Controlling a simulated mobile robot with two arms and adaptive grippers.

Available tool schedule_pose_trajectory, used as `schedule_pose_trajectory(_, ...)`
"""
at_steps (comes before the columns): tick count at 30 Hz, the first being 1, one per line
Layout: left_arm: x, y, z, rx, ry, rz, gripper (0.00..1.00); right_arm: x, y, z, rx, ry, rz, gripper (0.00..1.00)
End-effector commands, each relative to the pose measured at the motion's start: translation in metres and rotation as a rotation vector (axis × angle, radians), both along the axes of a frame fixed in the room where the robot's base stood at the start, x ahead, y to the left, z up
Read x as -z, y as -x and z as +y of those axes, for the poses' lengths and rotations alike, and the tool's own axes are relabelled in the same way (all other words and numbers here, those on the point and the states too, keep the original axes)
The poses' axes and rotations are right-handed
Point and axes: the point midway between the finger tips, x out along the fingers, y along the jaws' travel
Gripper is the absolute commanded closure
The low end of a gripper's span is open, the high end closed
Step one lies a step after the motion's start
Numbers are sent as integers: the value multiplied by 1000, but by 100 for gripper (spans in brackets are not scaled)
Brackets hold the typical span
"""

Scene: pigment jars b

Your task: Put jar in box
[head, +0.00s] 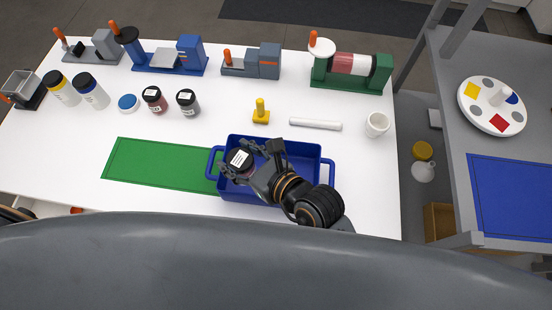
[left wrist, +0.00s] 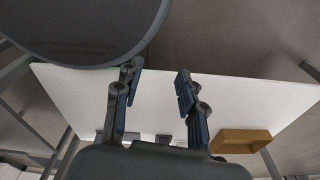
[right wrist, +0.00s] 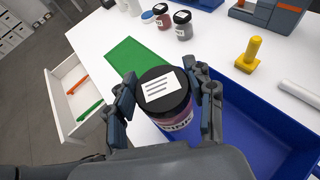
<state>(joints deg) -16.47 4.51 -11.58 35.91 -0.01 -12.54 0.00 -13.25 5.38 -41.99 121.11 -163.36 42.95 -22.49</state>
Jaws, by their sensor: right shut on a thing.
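A jar (head: 240,159) with a black lid and white label is held between the fingers of my right gripper (head: 250,160). In the right wrist view the jar (right wrist: 167,95) is upright, with reddish contents below the lid, and the fingers close on both sides of it. The blue box (head: 321,172) with two side handles lies below; the jar is over its left part. I cannot tell how high above the floor of the box it is. My left gripper (left wrist: 155,90) is open and empty in the left wrist view, with the underside of a white table beyond it.
A red jar (head: 154,101) and a grey jar (head: 188,103) stand behind the green mat (head: 160,165), near a blue lid (head: 128,103). Several machines line the back edge.

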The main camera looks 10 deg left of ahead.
Motion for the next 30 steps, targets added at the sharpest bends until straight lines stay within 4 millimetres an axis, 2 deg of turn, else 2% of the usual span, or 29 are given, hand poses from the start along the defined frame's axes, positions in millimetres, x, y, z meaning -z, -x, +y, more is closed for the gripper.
schedule_pose_trajectory(5, 27, 3, 0, -1, -1, 5, 60, 13, -6, -12, -4, 3, -9, 81)
schedule_pose_trajectory(8, 47, 12, 1, -1, -2, 17, 60, 22, -12, -26, -1, 6, -9, 81)
schedule_pose_trajectory(12, 71, 27, 2, -2, -4, 40, 60, 39, -28, -59, 0, 6, -6, 81)
schedule_pose_trajectory(15, 89, 31, 3, -2, -5, 45, 60, 50, -38, -82, 0, 8, -7, 81)
schedule_pose_trajectory(22, 126, 16, 2, -3, -3, 23, 60, 81, -50, -107, 0, 3, -2, 81)
schedule_pose_trajectory(26, 136, 6, 1, -3, -1, 7, 60, 90, -54, -116, 0, 2, -3, 81)
schedule_pose_trajectory(30, 139, 6, 1, -3, -1, 6, 60, 92, -56, -119, 0, 0, -1, 81)
